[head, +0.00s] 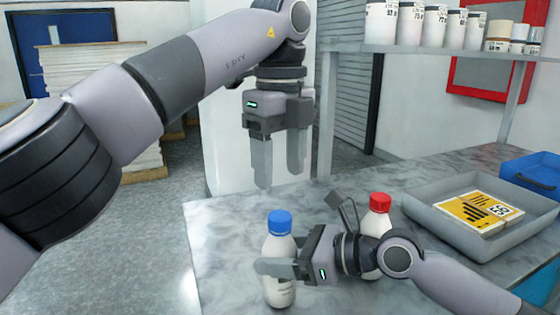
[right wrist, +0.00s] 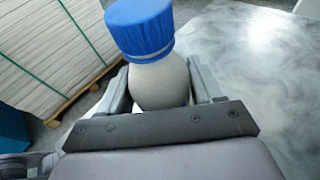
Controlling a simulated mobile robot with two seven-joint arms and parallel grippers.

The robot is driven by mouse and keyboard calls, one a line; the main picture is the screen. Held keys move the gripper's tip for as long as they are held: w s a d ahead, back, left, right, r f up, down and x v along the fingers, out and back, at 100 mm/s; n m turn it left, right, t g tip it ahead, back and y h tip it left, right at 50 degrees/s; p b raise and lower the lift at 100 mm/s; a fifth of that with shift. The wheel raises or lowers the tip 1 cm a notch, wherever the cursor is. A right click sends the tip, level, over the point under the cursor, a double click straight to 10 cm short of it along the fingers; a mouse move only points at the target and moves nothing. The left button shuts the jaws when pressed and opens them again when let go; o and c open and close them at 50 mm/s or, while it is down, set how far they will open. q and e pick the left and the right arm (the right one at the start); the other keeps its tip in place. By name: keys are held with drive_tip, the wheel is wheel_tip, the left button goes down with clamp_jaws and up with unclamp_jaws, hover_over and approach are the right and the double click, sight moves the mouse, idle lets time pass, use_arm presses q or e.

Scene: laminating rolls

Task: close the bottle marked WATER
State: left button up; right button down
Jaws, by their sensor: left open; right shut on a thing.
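A white bottle (head: 279,250) with a blue cap (head: 280,222) stands at the front edge area of the marbled table. My right gripper (head: 283,268) is shut around its body. In the right wrist view the bottle (right wrist: 160,84) is between the fingers, with the blue cap (right wrist: 140,28) on its top; whether the cap is tight cannot be told. A second white bottle with a red cap (head: 380,202) stands behind my right wrist, partly hidden. I can read no WATER mark on either bottle. My left gripper (head: 280,175) is open and empty, pointing down above the blue cap, clear of it.
A grey tray (head: 425,212) holding a yellow labelled pack (head: 478,212) is on the right of the table (head: 225,225). A blue bin (head: 535,170) is beyond it. A shelf (head: 440,50) with several white tubs is above. The table's left part is clear.

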sight(280, 216)
drive_tip(key=shift+f, duration=0.1)
use_arm(q)
drive_tip(key=shift+f, duration=4)
